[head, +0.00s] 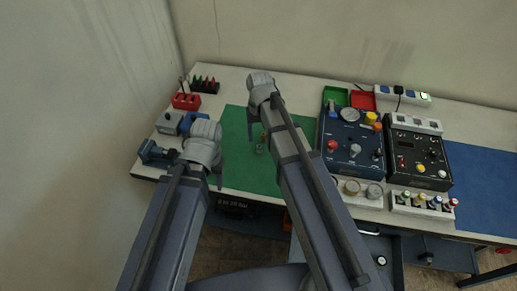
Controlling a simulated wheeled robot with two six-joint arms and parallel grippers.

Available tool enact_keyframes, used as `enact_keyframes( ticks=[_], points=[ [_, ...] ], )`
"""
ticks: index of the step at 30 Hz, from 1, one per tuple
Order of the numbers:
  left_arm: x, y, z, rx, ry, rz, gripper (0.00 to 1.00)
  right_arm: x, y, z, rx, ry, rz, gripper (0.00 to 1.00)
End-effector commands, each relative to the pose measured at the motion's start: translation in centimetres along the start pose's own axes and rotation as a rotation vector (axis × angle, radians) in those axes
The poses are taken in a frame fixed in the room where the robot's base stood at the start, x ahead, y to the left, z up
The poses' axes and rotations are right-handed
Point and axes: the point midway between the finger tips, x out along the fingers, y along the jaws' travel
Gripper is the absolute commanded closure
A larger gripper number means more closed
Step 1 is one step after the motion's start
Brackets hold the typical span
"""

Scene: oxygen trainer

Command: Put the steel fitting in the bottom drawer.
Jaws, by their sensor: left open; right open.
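A small grey fitting (259,149), likely the steel fitting, lies on the green mat (235,165) with a small brass-coloured piece close beside it. My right gripper (262,115) is open over the mat, farther back than the fitting and apart from it. My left gripper (202,165) is open near the mat's left edge and holds nothing that I can see. A drawer unit (378,245) with round knobs shows under the bench at the right of my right arm. My arm hides part of it, and I cannot tell which drawer is the bottom one.
A blue control box (351,150) and a black one (419,158) stand right of the mat. Gauges (362,189) and a rack of bottles (423,204) sit at the front edge. A red block (186,102) and a blue vise (153,152) stand at the left.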

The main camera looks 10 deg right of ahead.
Motion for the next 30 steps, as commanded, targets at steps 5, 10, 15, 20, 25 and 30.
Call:
enact_keyframes(
  ticks=[5, 10, 15, 20, 25, 30],
  points=[
    [2.0, 0.2, -0.1, 0.000, 0.001, 0.001, 0.44, 2.0, 0.0, 0.0, -0.001, 0.000, 0.000, 0.38],
    [1.9, 0.2, -0.1, 0.001, 0.001, 0.001, 0.44, 1.9, 0.0, 0.0, -0.001, 0.000, 0.000, 0.38],
    [2.9, 0.3, -0.2, 0.001, 0.001, 0.001, 0.44, 3.0, 0.0, 0.1, -0.001, 0.000, 0.000, 0.38],
    [4.9, 0.5, -0.3, 0.001, 0.001, 0.001, 0.44, 4.9, 0.0, 0.2, -0.001, 0.000, 0.000, 0.38],
    [6.8, 0.7, -0.5, 0.001, 0.001, 0.001, 0.44, 6.9, -0.1, 0.2, -0.001, 0.000, 0.000, 0.38],
    [7.1, 0.7, -0.5, 0.001, 0.001, 0.001, 0.44, 7.2, -0.1, 0.2, -0.001, 0.000, 0.000, 0.38]
  ],
)
